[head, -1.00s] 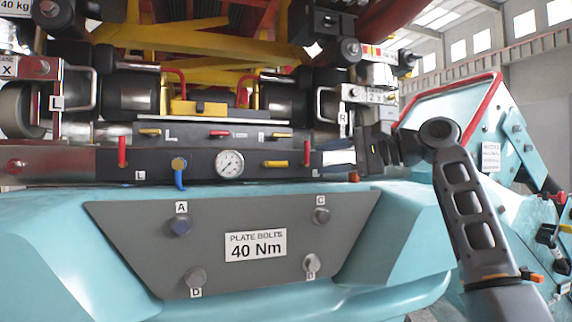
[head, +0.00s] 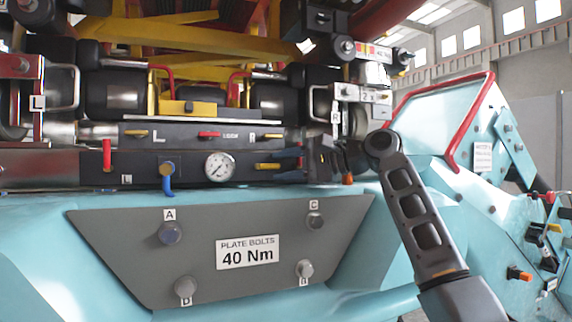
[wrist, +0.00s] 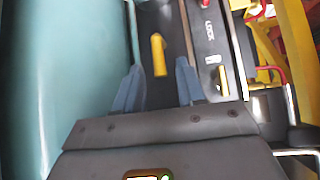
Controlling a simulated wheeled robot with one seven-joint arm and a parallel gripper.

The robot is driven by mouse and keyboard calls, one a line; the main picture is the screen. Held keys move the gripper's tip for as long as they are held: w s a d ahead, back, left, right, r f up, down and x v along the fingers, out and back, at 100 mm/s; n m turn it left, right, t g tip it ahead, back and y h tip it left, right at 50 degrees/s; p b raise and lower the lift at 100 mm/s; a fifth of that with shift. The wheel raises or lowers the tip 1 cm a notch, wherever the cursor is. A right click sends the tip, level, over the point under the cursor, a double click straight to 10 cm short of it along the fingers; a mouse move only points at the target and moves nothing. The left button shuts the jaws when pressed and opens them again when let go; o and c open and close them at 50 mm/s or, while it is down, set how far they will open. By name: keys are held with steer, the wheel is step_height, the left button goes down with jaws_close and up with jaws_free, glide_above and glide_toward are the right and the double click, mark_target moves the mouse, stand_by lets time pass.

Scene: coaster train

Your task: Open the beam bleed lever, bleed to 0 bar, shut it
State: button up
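A yellow lever (head: 267,166) lies flat along the dark lower beam (head: 140,172), right of a round white gauge (head: 220,167) whose reading is too small to tell. No label names this lever as the bleed lever. My gripper (head: 286,164) is at the right end of the beam, its blue fingers pointing left at the lever. In the wrist view the fingers are open, and the yellow lever (wrist: 158,55) lies between and just ahead of the fingertips, with a gap to each. A blue lever (head: 168,184) hangs down left of the gauge.
A red lever (head: 107,154) stands up at the beam's left end. The upper beam carries two yellow levers (head: 137,134) (head: 272,136) and a red one (head: 209,134). Below is a turquoise body with a grey bolt plate (head: 200,255). A red-edged turquoise housing (head: 470,130) stands right.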

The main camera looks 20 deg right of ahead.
steer(key=shift+c, duration=0.3)
jaws_close()
